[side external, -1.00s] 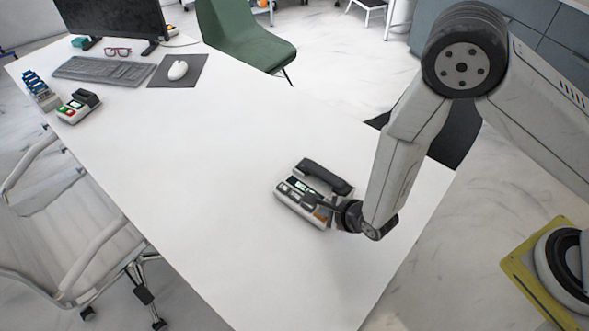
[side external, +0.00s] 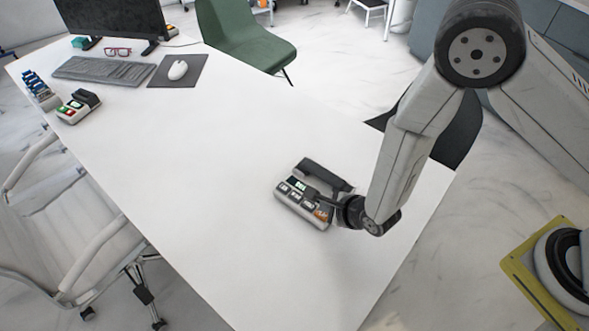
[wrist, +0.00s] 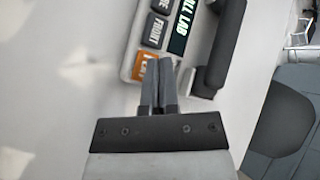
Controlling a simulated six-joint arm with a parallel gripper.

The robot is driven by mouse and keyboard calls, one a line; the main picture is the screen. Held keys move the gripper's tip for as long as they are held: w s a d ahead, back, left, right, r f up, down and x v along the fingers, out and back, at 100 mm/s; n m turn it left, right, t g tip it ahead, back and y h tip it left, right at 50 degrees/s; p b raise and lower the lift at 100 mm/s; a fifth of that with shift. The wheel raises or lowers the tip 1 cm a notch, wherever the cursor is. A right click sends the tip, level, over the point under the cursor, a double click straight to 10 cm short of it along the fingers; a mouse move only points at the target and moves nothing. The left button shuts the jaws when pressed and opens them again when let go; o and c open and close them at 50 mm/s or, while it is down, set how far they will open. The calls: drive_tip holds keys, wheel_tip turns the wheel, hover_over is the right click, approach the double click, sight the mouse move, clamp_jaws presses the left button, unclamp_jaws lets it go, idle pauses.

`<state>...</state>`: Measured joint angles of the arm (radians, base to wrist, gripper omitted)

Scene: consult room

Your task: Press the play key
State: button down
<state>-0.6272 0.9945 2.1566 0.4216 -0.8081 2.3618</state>
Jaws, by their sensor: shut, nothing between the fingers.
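A desk phone-like unit (side external: 290,203) with a dark handset (side external: 322,174), a lit display and a row of keys lies on the white table. In the wrist view, the display (wrist: 184,22) shows "CALL LAB". A grey key (wrist: 153,31) reads "FRONT". An orange key (wrist: 142,66) sits at the row's near end, its label partly hidden by my fingers. My gripper (wrist: 158,62) is shut and empty, its tips overlapping the orange key's right edge in that view. I cannot tell whether they touch it. My gripper (side external: 318,199) also shows over the unit's right end in the side view.
Another keyed device (side external: 78,106) with red and green keys stands at the table's far left, beside a blue-topped rack (side external: 40,90). A keyboard (side external: 104,70), mouse (side external: 178,69), glasses (side external: 117,51) and monitor (side external: 110,15) are at the back. The table's middle is clear.

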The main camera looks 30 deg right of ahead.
sight(325, 216)
drive_tip(key=shift+r, duration=0.1)
drive_tip(key=shift+r, duration=2.4)
drive_tip(key=shift+r, duration=0.1)
drive_tip(key=shift+w+d+r+n, duration=0.15)
drive_tip(key=shift+d+r+n, duration=0.25)
drive_tip(key=shift+n, duration=0.2)
drive_tip(key=s+d+r+n+g, duration=0.2)
drive_tip(key=s+d+r+n, duration=0.1)
drive_tip(key=d+n, duration=0.3)
drive_tip(key=s+d+r+n+g+h, duration=0.1)
drive_tip(key=s+d+r+n+g, duration=0.1)
drive_tip(key=d+r+n, duration=0.3)
drive_tip(key=s+d+r+n+g, duration=0.2)
drive_tip(key=s+d+r+n, duration=0.2)
drive_tip(key=d+n, duration=0.4)
drive_tip(key=r+n, duration=0.1)
drive_tip(key=n, duration=0.3)
drive_tip(key=shift+s+d+h, duration=0.25)
drive_tip(key=shift+d+h, duration=0.1)
drive_tip(key=shift+h, duration=0.05)
